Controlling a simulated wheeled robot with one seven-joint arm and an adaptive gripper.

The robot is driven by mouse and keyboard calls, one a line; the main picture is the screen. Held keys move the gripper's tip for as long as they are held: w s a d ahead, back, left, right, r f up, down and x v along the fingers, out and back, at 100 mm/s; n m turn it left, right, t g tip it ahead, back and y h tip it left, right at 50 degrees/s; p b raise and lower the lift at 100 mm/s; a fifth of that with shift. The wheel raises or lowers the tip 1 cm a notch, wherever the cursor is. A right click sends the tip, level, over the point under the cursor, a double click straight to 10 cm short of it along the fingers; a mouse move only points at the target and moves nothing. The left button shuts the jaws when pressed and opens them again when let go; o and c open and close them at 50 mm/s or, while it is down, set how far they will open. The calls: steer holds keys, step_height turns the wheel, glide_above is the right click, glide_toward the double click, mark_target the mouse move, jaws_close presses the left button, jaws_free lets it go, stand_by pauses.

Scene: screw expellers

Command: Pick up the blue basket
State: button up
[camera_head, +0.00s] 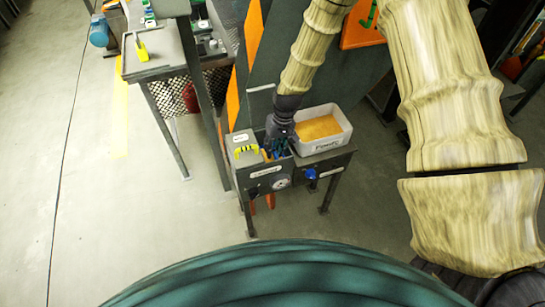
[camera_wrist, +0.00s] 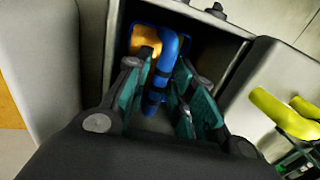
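The blue basket (camera_wrist: 162,62) shows in the wrist view as a blue frame with a handle bar and something orange inside. It sits within a dark-walled compartment of a small machine. My gripper (camera_wrist: 160,88) reaches down into this compartment, its teal finger pads on either side of the blue bar. The fingers look apart, with the bar between them; firm contact is not clear. In the head view my gripper (camera_head: 279,148) is over the middle of the machine top and hides most of the basket.
A white bin (camera_head: 322,130) of orange grain stands right beside my gripper. A grey box with a yellow handle (camera_head: 245,149) is on its left. The dark machine (camera_head: 275,177) has a blue knob (camera_head: 310,174) in front. Another table (camera_head: 150,68) stands at upper left.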

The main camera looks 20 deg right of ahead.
steer(key=shift+a+f, duration=0.1)
steer(key=shift+f, duration=0.45)
jaws_close()
steer(key=shift+r, duration=0.15)
